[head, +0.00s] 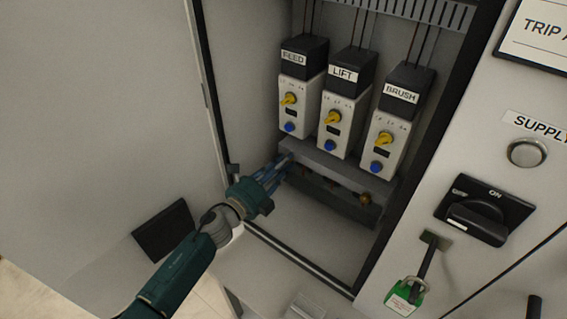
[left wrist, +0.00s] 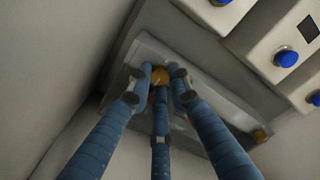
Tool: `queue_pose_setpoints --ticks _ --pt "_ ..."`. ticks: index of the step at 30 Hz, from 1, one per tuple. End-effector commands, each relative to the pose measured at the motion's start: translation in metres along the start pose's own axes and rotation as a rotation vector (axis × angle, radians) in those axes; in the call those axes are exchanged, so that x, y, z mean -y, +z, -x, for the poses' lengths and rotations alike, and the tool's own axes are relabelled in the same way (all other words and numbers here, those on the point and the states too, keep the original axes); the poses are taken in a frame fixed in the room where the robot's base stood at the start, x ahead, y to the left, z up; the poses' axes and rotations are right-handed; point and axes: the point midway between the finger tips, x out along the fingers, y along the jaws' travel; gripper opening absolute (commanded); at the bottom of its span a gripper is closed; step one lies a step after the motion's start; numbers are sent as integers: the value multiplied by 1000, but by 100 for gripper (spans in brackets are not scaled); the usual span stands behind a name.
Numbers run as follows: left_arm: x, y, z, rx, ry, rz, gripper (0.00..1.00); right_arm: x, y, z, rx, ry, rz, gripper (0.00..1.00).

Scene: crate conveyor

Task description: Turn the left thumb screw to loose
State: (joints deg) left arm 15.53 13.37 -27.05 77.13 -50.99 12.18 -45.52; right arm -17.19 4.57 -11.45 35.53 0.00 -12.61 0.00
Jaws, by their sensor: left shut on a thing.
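The left thumb screw (left wrist: 160,75) is a round brass knob at the left end of the grey rail in the left wrist view. My left gripper (head: 282,167) reaches into the cabinet from the lower left in the head view. Its blue fingers (left wrist: 160,88) are shut around the left thumb screw. In the head view the fingers hide that screw. The right thumb screw (head: 364,198) is a brass knob at the right end of the rail; it also shows in the left wrist view (left wrist: 260,135). My right gripper is in neither view.
Above the rail (head: 340,164) hang several labelled relays, such as LIFT (head: 336,125), with yellow dials and blue buttons. The open cabinet door (head: 160,100) is at the left. A rotary switch (head: 480,212) and a green padlock tag (head: 405,296) are on the right panel.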

Motion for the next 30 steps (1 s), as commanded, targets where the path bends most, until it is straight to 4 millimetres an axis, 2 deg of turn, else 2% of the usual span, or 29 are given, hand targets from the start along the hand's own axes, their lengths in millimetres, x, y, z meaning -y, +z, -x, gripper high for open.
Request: queue_pose_setpoints --ticks 3,4,6,14,18,23,30 --pt "2 5 -1 7 -3 -2 0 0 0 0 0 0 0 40" --pt "2 5 -1 7 -3 -2 23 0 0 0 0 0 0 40" --pt "2 4 -1 6 -2 -2 37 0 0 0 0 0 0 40" --pt "1 2 0 3 -1 -2 38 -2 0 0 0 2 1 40" --pt "-1 2 7 2 1 -3 38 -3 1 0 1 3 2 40" --pt "-1 1 34 0 2 -4 38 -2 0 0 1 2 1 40" --pt "-1 2 86 3 2 -1 38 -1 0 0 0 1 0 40"
